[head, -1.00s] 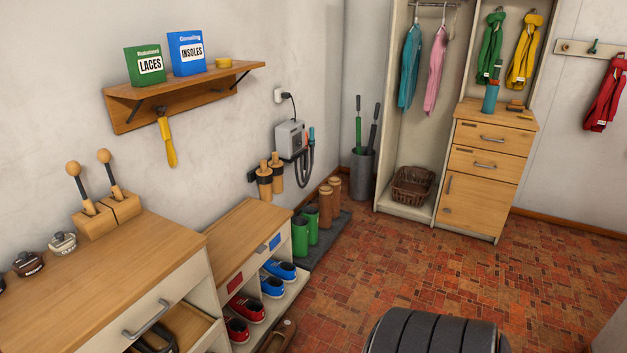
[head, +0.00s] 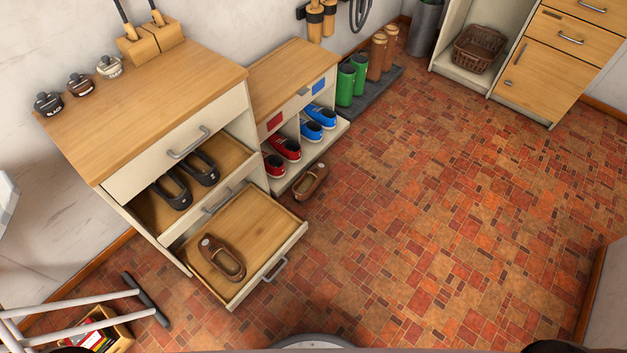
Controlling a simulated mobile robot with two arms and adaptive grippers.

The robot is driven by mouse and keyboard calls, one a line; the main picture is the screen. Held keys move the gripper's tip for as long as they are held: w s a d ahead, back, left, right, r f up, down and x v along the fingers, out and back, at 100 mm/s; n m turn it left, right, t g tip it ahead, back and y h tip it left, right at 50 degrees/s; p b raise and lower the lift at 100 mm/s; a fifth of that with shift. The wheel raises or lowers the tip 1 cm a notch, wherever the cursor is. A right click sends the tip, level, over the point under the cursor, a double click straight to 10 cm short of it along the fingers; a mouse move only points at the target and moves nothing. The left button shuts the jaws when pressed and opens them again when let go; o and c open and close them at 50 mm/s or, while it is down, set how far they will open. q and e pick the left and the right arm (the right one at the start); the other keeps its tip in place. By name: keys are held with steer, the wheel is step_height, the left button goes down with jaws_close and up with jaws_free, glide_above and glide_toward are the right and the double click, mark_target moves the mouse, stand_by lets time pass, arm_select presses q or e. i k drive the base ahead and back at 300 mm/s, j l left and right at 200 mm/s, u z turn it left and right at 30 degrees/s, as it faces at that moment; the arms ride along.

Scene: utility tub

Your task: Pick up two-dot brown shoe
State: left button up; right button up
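Two brown shoes are in the head view. One brown shoe (head: 222,258) lies in the open lower drawer (head: 262,225) of the wooden cabinet, with a pale spot near one end. The other brown shoe (head: 311,182) lies on the tiled floor beside the low shoe rack. The dots on either shoe are too small to count. Neither of my grippers is in view.
A pair of black shoes (head: 187,182) sits in the drawer above. Red shoes (head: 282,150) and blue shoes (head: 318,122) stand in the rack. White tubes with a black foot (head: 146,299) stand at lower left near a box (head: 104,335). The floor (head: 440,200) at centre right is clear.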

mark_target(310, 180)
steer(key=i+l+u, duration=0.1)
steer(key=u, duration=0.35)
steer(key=i+l+u, duration=0.1)
steer(key=u, duration=0.4)
steer(key=i+l+u, duration=0.1)
steer(key=u, duration=0.35)
steer(key=l+u, duration=0.2)
steer(key=u, duration=0.25)
steer(key=l+u, duration=0.2)
steer(key=u, duration=0.3)
